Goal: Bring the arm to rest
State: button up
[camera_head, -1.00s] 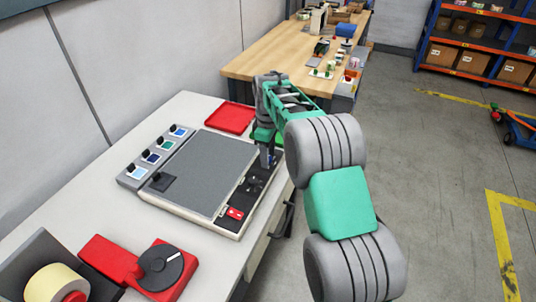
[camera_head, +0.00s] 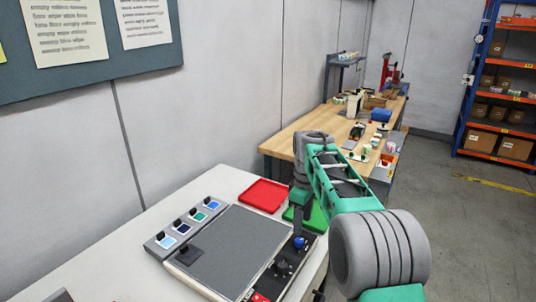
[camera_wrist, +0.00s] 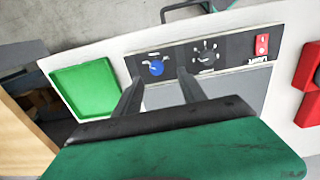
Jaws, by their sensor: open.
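My arm reaches from the lower right of the head view over the right edge of the white table (camera_head: 90,251). My gripper (camera_wrist: 157,84) is open and empty in the wrist view. Its two fingers are spread and point toward the control strip of the grey-topped machine (camera_head: 238,250). A blue knob (camera_wrist: 156,68) lies just beyond the fingertips, and a black dial (camera_wrist: 206,55) sits to its right. I cannot tell whether a finger touches the strip. In the head view the fingertips are hard to make out behind the arm.
A red tray (camera_head: 263,195) and a green tray (camera_head: 316,218) lie behind the machine. A wooden workbench (camera_head: 290,139) with clutter stands behind. Open floor (camera_head: 460,215) lies to the right.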

jog(key=s+r+m+t, duration=0.1)
jog(key=s+r+m, duration=0.25)
jog(key=s, duration=0.45)
jog(key=s+f+m+t, duration=0.1)
jog(key=s+f+m, duration=0.1)
jog(key=s, duration=0.7)
jog(key=s+f+m+t, duration=0.1)
jog(key=s+f+m, duration=0.2)
jog(key=s, duration=0.7)
jog(key=shift+s+m+t, duration=0.15)
jog(key=shift+m+t, duration=0.15)
jog(key=shift+m, duration=0.85)
